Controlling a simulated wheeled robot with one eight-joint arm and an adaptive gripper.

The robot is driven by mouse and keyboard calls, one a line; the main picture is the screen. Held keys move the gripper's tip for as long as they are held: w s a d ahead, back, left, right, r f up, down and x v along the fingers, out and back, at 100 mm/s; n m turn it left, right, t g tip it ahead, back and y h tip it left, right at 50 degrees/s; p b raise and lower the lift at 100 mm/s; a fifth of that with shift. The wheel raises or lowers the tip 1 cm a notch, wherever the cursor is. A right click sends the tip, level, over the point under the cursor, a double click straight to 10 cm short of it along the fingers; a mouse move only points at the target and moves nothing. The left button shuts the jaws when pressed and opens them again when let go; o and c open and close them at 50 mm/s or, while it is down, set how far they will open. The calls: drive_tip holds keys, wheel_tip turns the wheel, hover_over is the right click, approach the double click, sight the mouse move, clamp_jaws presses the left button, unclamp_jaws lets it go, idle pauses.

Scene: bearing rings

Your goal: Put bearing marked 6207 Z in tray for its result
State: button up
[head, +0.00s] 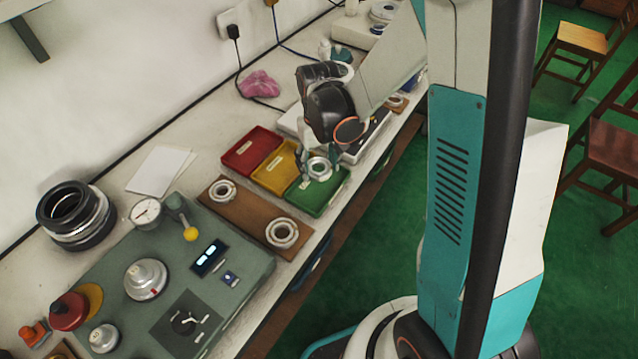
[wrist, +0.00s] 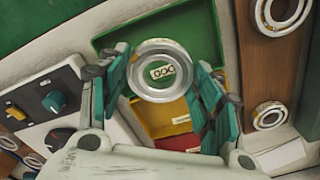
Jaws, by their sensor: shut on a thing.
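My gripper (head: 316,162) is shut on a steel bearing ring (head: 320,170), which hangs over the green tray (head: 312,203) at the bench's front edge. In the wrist view the bearing (wrist: 140,86) sits between the two teal fingers of my gripper (wrist: 163,72), above the green tray (wrist: 200,25). A tray label shows through its hole. I cannot read the bearing's own marking. The yellow tray (head: 266,180) and the red tray (head: 240,158) stand beside the green one, further back. All three carry white labels, too small to read, and no bearing shows in them.
Two other bearings (head: 229,186) (head: 272,240) lie on a brown board (head: 246,218) left of the trays. A grey-green test unit (head: 230,290) with a dial and lit display stands nearer. White paper (head: 158,170) and a pink cloth (head: 260,84) lie behind.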

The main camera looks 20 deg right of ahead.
sight(318, 187)
drive_tip(key=shift+f+b, duration=1)
drive_tip(key=shift+f, duration=2.45)
drive_tip(key=shift+f, duration=0.2)
drive_tip(key=o, duration=1)
drive_tip(key=shift+r, duration=0.1)
